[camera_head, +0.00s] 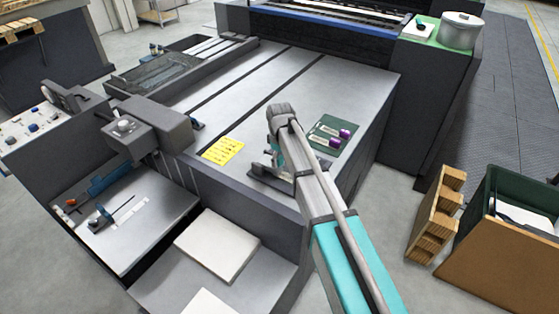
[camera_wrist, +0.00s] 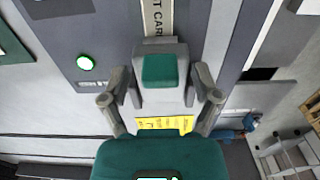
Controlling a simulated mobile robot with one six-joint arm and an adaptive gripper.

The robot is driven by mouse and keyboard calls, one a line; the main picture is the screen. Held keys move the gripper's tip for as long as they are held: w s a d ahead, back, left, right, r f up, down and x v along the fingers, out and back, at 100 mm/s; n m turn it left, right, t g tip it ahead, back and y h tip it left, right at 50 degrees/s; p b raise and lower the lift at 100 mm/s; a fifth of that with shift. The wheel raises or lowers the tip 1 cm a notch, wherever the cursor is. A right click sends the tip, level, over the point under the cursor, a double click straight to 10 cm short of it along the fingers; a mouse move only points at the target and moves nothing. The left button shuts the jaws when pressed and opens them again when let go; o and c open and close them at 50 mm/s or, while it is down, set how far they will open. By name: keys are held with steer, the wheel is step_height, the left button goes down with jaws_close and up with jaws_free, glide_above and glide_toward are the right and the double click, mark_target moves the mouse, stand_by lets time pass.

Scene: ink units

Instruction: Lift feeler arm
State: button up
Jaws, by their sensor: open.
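A blue arm-like part (camera_head: 112,183) with an orange end lies low over the grey feed tray (camera_head: 150,225) at the left in the head view. It looks like the feeler arm, but I cannot be sure. A small blue part also shows at the right in the wrist view (camera_wrist: 232,133). My gripper (camera_head: 268,172) is above the grey machine top, well to the right of the blue part. In the wrist view my gripper's (camera_wrist: 163,85) two fingers are spread apart. A grey piece with a teal face shows between them; I cannot tell whether it is mine.
A yellow note (camera_head: 223,150) lies on the machine top (camera_head: 280,85) beside my gripper. A green mat (camera_head: 330,135) with purple-ended tubes is to its right. A dark control block (camera_head: 150,128) stands above the tray. White paper stacks (camera_head: 217,245) lie in front.

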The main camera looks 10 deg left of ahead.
steer(key=shift+c, duration=0.3)
jaws_close()
